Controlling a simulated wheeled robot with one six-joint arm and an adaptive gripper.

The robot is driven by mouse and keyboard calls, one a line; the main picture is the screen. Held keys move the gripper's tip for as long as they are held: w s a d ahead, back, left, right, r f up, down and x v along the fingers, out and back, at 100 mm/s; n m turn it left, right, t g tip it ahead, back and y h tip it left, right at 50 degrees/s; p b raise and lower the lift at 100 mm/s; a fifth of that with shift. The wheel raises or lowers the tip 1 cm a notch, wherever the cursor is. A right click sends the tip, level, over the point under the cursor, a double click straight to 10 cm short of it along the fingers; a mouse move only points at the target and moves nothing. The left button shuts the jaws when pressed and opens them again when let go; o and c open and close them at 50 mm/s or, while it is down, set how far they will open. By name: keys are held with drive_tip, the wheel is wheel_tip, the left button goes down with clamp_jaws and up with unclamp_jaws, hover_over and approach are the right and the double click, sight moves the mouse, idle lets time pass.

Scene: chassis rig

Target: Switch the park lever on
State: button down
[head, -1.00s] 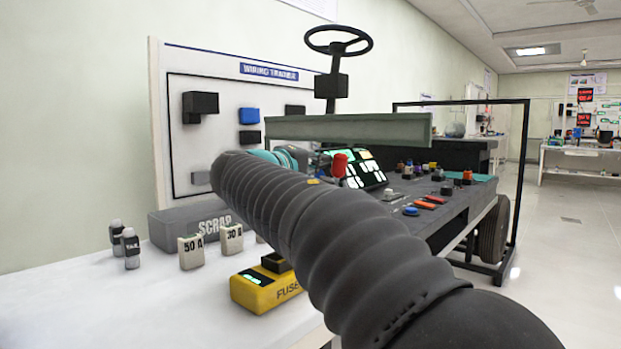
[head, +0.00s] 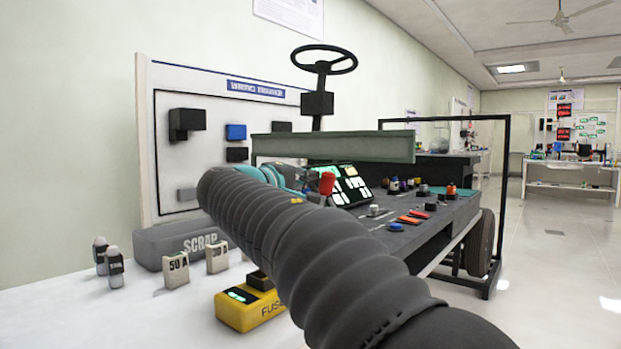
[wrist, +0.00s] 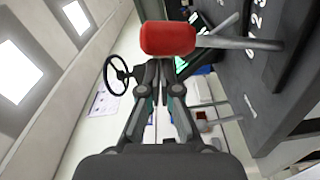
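The park lever appears to be the grey stem with a red knob (head: 327,183) at the near edge of the dark rig bench, in front of the lit screen. In the wrist view its red knob (wrist: 168,38) lies just past my fingertips, with the grey stem (wrist: 240,43) running off to the right. My gripper (wrist: 159,64) has its two fingers close together and looks shut, with nothing seen between them. The tips are at or very near the knob; I cannot tell if they touch. In the head view my arm hides the lever's base and most of my gripper.
The lit screen (head: 351,188) and several small coloured parts lie on the dark bench (head: 400,238). A grey beam (head: 335,147) crosses above the lever. A steering wheel (head: 324,59) stands behind. A scrap bin (head: 160,245) and yellow fuse box (head: 240,310) sit on the white table.

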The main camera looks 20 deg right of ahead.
drive_tip(key=s+a, duration=0.4)
drive_tip(key=a, duration=0.6)
drive_tip(key=shift+s+a+r+p, duration=0.2)
drive_tip(key=shift+s+a+p, duration=0.1)
drive_tip(key=shift+p, duration=0.1)
